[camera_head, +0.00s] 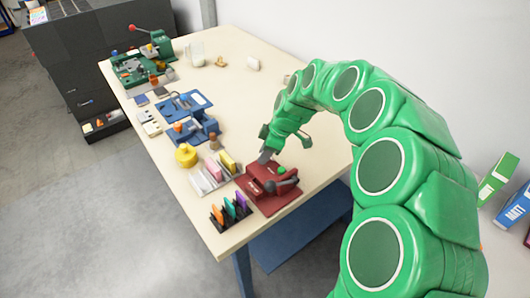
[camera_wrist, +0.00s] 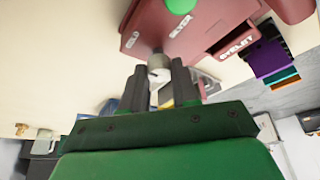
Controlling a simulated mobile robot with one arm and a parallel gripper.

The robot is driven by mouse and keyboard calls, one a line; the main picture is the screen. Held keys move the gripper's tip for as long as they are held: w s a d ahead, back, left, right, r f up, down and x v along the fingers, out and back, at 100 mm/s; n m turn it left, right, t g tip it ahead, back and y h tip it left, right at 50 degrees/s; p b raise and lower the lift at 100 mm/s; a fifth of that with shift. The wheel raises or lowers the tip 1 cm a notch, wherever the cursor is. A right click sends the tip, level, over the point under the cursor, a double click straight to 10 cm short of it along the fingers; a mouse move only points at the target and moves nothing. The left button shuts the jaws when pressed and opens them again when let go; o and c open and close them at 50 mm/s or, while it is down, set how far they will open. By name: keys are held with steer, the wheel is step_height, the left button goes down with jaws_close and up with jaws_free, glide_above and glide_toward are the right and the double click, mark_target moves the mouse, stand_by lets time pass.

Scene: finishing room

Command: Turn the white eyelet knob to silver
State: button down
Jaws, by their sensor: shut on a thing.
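The red eyelet press (camera_head: 257,197) stands near the front edge of the table. In the wrist view its red body (camera_wrist: 200,22) carries an "EYELET" label, a "SILVER" label (camera_wrist: 179,28) and another small label (camera_wrist: 132,40), which is hard to read. The white-grey eyelet knob (camera_wrist: 158,63) sticks out from the press between these two labels. My gripper (camera_wrist: 160,76) is shut on the knob, with one dark finger on each side. Which label the knob points to cannot be told. In the head view my gripper (camera_head: 265,157) is at the press's far side, and the knob is hidden.
A rack with purple, orange and green pieces (camera_head: 231,213) stands close to the press. A tray with pink and yellow blocks (camera_head: 207,182), a yellow round thing (camera_head: 186,155) and a blue device (camera_head: 196,129) are to the left. The table's right middle is mostly clear.

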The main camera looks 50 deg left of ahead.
steer(key=m+t, duration=0.1)
steer(key=m, duration=0.2)
steer(key=shift+d+m+y, duration=0.1)
steer(key=shift+m+y, duration=0.2)
steer(key=shift+y, duration=0.1)
steer(key=m+t, duration=0.1)
steer(key=m, duration=0.3)
steer(key=shift+s+m+t, duration=0.15)
steer(key=shift+m+t, duration=0.15)
steer(key=shift+t, duration=0.1)
steer(key=m+t, duration=0.2)
steer(key=m, duration=0.3)
steer(key=shift+s+r, duration=0.1)
steer(key=shift+s+m+t, duration=0.1)
steer(key=shift+m+t, duration=0.5)
steer(key=shift+m, duration=1.2)
steer(key=shift+m+h, duration=0.3)
steer(key=c, duration=0.8)
jaws_free()
steer(key=shift+c, duration=0.2)
